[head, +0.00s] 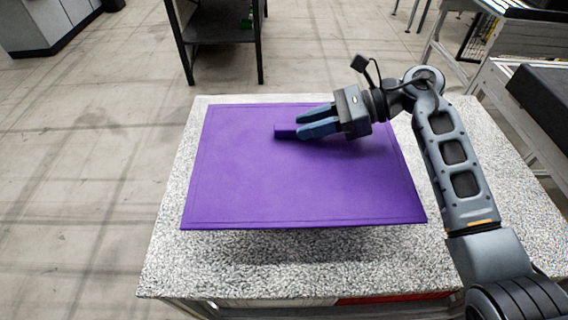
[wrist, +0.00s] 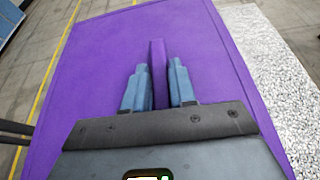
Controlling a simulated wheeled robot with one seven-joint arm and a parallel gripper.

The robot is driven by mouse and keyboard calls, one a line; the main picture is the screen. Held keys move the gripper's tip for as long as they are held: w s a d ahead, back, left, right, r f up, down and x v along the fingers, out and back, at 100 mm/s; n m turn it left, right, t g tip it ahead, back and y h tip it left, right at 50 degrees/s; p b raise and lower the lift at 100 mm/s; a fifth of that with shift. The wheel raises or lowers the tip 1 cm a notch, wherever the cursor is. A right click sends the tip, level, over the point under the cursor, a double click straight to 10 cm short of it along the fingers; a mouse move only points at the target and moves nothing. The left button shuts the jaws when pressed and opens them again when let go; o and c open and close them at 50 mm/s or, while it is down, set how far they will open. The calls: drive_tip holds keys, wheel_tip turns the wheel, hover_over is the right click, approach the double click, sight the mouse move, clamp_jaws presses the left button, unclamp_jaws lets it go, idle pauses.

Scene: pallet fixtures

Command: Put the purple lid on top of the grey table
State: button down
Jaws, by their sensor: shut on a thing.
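The purple lid (head: 290,185) is a wide flat panel with a small upright purple handle near its middle. In the head view it is over the speckled grey table (head: 165,260), with a dark shadow on the table below its front edge. The lid also fills much of the wrist view (wrist: 95,75). My gripper (head: 300,126) comes in from the right and is shut on the lid's handle. In the wrist view the handle (wrist: 158,70) stands between the two blue fingers. Whether the lid's far edge touches the table I cannot tell.
A black shelf stand (head: 222,30) is behind the table. A grey cabinet (head: 45,22) stands at the far left. A metal frame with a dark top (head: 540,95) is close on the right. Something red (head: 390,298) shows under the table's front edge. The floor at left is clear.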

sight(339, 155)
drive_tip(key=s+a+f, duration=0.1)
drive_tip(key=a, duration=0.1)
drive_tip(key=s+a+f+p, duration=0.1)
drive_tip(key=a+f, duration=0.1)
drive_tip(key=a, duration=0.1)
drive_tip(key=s+a+f+p, duration=0.1)
drive_tip(key=s+a+f, duration=0.1)
drive_tip(key=shift+a, duration=0.15)
drive_tip(key=shift+s+a+f+p, duration=0.1)
drive_tip(key=shift+f+p, duration=0.2)
drive_tip(key=shift+f, duration=1.75)
drive_tip(key=c, duration=0.9)
unclamp_jaws()
drive_tip(key=b+v, duration=0.2)
drive_tip(key=v, duration=1)
drive_tip(key=shift+s, duration=0.1)
